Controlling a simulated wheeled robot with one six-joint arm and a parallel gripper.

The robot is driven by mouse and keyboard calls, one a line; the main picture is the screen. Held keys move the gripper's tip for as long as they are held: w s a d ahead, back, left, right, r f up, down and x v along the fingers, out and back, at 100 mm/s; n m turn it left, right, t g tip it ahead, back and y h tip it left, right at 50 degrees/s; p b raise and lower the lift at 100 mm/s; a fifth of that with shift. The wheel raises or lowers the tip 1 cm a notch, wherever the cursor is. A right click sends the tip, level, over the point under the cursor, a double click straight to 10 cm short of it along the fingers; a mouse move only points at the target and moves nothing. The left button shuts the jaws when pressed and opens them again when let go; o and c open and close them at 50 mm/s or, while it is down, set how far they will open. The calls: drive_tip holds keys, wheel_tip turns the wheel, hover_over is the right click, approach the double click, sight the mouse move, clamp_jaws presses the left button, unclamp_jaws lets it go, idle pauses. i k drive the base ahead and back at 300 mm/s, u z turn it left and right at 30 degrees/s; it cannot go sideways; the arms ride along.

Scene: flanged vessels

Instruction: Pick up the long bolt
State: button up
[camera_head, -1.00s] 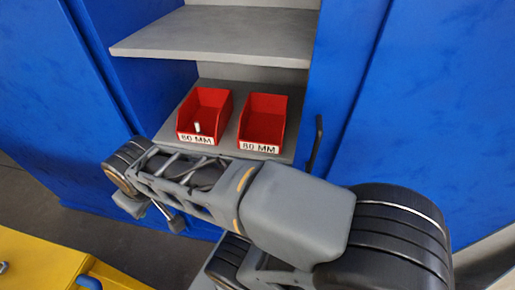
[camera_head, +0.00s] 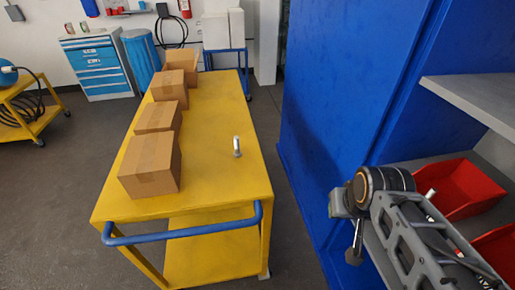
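A small grey bolt (camera_head: 237,146) stands upright on the yellow cart's top (camera_head: 215,185), right of the cardboard boxes and near the right edge. I cannot judge its exact length. My gripper (camera_head: 350,232) is at the lower right, beside the blue cabinet and well apart from the cart bolt. A dark part hangs below the wrist; I cannot tell whether it is a finger or a held thing. A pale bolt tip (camera_head: 431,193) shows in the red bin (camera_head: 465,187) on the shelf, partly behind my arm.
Several cardboard boxes (camera_head: 152,163) line the cart's left side. A blue handle (camera_head: 183,231) crosses its near end. The blue cabinet (camera_head: 335,120) stands at the right, with a grey shelf (camera_head: 475,95) above the bins. Grey floor (camera_head: 60,180) is free left of the cart.

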sight(237, 153)
drive_tip(key=z, duration=1.6)
drive_tip(key=k, duration=1.25)
drive_tip(key=u, duration=2.25)
drive_tip(key=i, duration=1)
